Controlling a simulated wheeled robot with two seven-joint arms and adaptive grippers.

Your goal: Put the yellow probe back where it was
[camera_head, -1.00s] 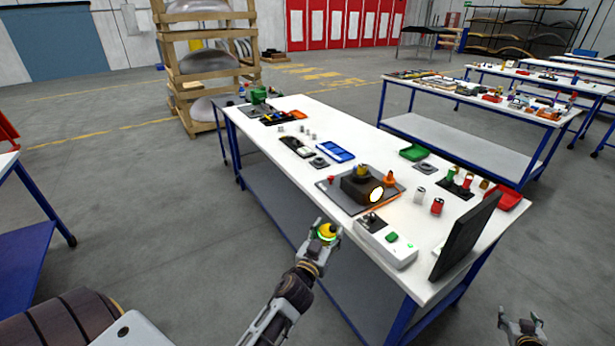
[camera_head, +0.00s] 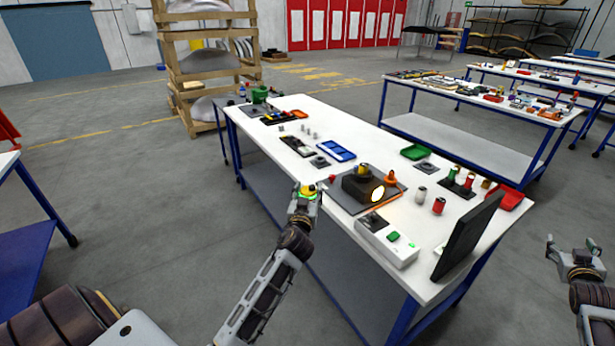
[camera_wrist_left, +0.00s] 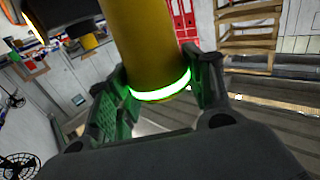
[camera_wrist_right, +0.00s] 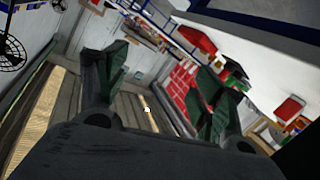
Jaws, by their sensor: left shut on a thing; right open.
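The yellow probe (camera_head: 307,189) is in my left gripper (camera_head: 306,193), in front of the white table's long near edge. In the left wrist view, the probe (camera_wrist_left: 142,45) is a yellow cylinder with a glowing green ring, between the two fingers (camera_wrist_left: 160,90). My right gripper (camera_head: 572,254) is open and empty, off the table at the right. Its spread fingers also show in the right wrist view (camera_wrist_right: 160,95). Where the probe stood before cannot be told from these frames.
On the white table (camera_head: 285,165), a dark device with a lit lens (camera_head: 377,194) stands on a grey plate. Nearby are a white control box (camera_head: 388,240), a dark monitor (camera_head: 467,235), a blue tray (camera_head: 336,151), a green tray (camera_head: 414,152) and red and white cans.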

